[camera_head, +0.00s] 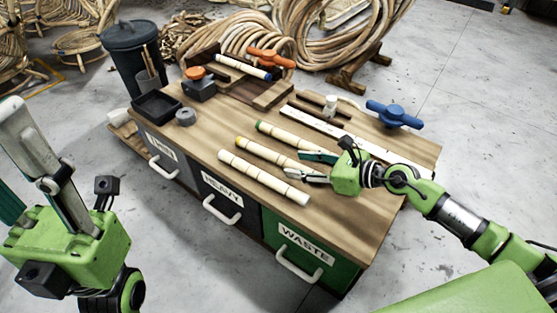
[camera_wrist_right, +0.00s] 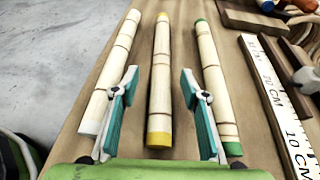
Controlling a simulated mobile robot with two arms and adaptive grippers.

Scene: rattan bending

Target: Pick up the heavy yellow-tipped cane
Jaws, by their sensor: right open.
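The yellow-tipped cane (camera_head: 262,151) lies on the wooden bench top between a green-tipped cane (camera_head: 283,135) and a plain pale-tipped cane (camera_head: 258,176). In the right wrist view the yellow-tipped cane (camera_wrist_right: 160,85) runs lengthwise between the fingers of my right gripper (camera_wrist_right: 160,88), its near yellow end between them. The fingers are spread, with visible gaps to the cane. The right finger overlaps the green-tipped cane in that view. In the head view my right gripper (camera_head: 306,166) covers the cane's right end. My left gripper (camera_head: 28,160) is raised at the left, partly cut off, away from the canes.
Drawers labelled HEAVY (camera_head: 222,188) and WASTE (camera_head: 300,246) are shut. A white ruler (camera_head: 370,148), a blue clamp (camera_head: 393,114) and a blue-tipped cane (camera_head: 243,67) in a wooden holder sit behind. A black tray (camera_head: 157,106) and grey roll (camera_head: 186,117) stand at left.

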